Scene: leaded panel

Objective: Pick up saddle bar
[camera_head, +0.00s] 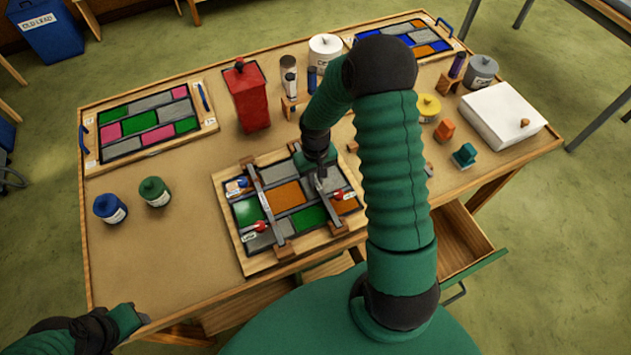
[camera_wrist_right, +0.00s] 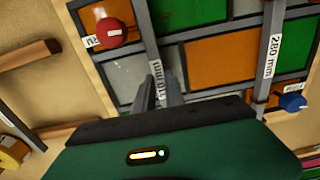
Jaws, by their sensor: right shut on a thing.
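A leaded panel of coloured glass lies in a wooden frame (camera_head: 220,186) on the table. Two grey saddle bars cross it: the left bar (camera_head: 261,198) and the right bar (camera_head: 324,201). My right gripper (camera_head: 320,184) is down over the right bar and shut on it. In the right wrist view the fingers of the gripper (camera_wrist_right: 160,92) close around the labelled bar (camera_wrist_right: 147,40); the other bar (camera_wrist_right: 273,35), marked 280 mm, lies to the right. Whether the held bar is lifted cannot be told. My left gripper (camera_head: 128,318) is at the table's front left corner, its fingers unclear.
A red container (camera_head: 247,98), a white box (camera_head: 502,114) and a second glass panel (camera_head: 150,123) stand around. A drawer (camera_head: 460,240) hangs open at right.

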